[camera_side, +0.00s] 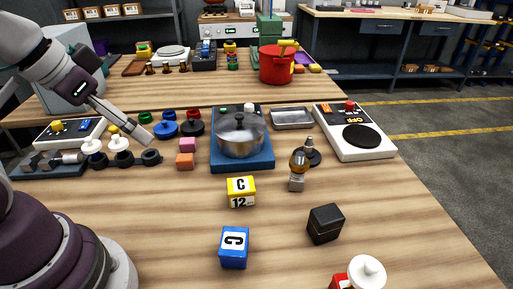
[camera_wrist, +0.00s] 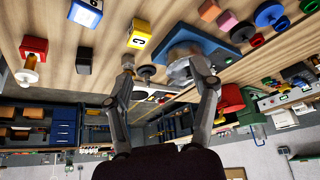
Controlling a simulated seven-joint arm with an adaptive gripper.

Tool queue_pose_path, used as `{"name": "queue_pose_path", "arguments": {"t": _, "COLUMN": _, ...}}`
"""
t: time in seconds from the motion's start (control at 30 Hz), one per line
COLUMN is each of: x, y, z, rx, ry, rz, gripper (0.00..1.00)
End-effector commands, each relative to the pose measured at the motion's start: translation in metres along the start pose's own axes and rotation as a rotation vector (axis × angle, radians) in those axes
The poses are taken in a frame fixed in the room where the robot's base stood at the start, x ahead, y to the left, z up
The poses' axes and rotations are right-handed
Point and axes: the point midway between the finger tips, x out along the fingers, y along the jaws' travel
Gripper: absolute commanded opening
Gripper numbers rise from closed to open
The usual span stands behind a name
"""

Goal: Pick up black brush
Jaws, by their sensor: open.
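No thing in view is plainly a black brush. A small upright piece with a brown knob and grey lower part (camera_side: 297,172) looks brush-like and stands right of the yellow block. A dark round piece with a grey top (camera_side: 311,155) is just behind it. A plain black block (camera_side: 325,223) stands at the front right; it also shows in the wrist view (camera_wrist: 83,61). My gripper (camera_side: 147,137) is above the left part of the table, away from these. In the wrist view my gripper (camera_wrist: 163,70) has its fingers apart with nothing held between them.
A lidded pot (camera_side: 240,135) sits on a blue base in the middle. A yellow block (camera_side: 241,191), a blue block (camera_side: 234,247) and a red-based white knob (camera_side: 364,273) stand in front. A white panel (camera_side: 355,132) lies right. Several coloured knobs crowd the left.

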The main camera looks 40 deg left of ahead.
Motion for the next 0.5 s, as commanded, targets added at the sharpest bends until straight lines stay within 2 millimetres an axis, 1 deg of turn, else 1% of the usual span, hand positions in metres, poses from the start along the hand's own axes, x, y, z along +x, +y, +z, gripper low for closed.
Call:
{"name": "queue_pose_path", "arguments": {"t": 0.07, "x": 0.0, "y": -0.003, "z": -0.004, "rx": -0.019, "ry": -0.003, "rz": -0.006, "gripper": 0.6}}
{"name": "queue_pose_path", "arguments": {"t": 0.13, "x": 0.003, "y": -0.011, "z": -0.016, "rx": -0.077, "ry": -0.014, "rz": -0.023, "gripper": 0.6}}
{"name": "queue_pose_path", "arguments": {"t": 0.17, "x": 0.005, "y": -0.017, "z": -0.024, "rx": -0.116, "ry": -0.02, "rz": -0.035, "gripper": 0.6}}
{"name": "queue_pose_path", "arguments": {"t": 0.23, "x": 0.014, "y": -0.038, "z": -0.046, "rx": -0.233, "ry": -0.035, "rz": -0.074, "gripper": 0.6}}
{"name": "queue_pose_path", "arguments": {"t": 0.27, "x": 0.019, "y": -0.05, "z": -0.055, "rx": -0.289, "ry": -0.039, "rz": -0.095, "gripper": 0.6}}
{"name": "queue_pose_path", "arguments": {"t": 0.3, "x": 0.028, "y": -0.067, "z": -0.066, "rx": -0.363, "ry": -0.047, "rz": -0.124, "gripper": 0.6}}
{"name": "queue_pose_path", "arguments": {"t": 0.37, "x": 0.043, "y": -0.097, "z": -0.079, "rx": -0.475, "ry": -0.056, "rz": -0.172, "gripper": 0.6}}
{"name": "queue_pose_path", "arguments": {"t": 0.4, "x": 0.055, "y": -0.119, "z": -0.084, "rx": -0.548, "ry": -0.061, "rz": -0.208, "gripper": 0.6}}
{"name": "queue_pose_path", "arguments": {"t": 0.47, "x": 0.074, "y": -0.154, "z": -0.087, "rx": -0.654, "ry": -0.07, "rz": -0.263, "gripper": 0.6}}
{"name": "queue_pose_path", "arguments": {"t": 0.5, "x": 0.087, "y": -0.176, "z": -0.085, "rx": -0.717, "ry": -0.075, "rz": -0.299, "gripper": 0.6}}
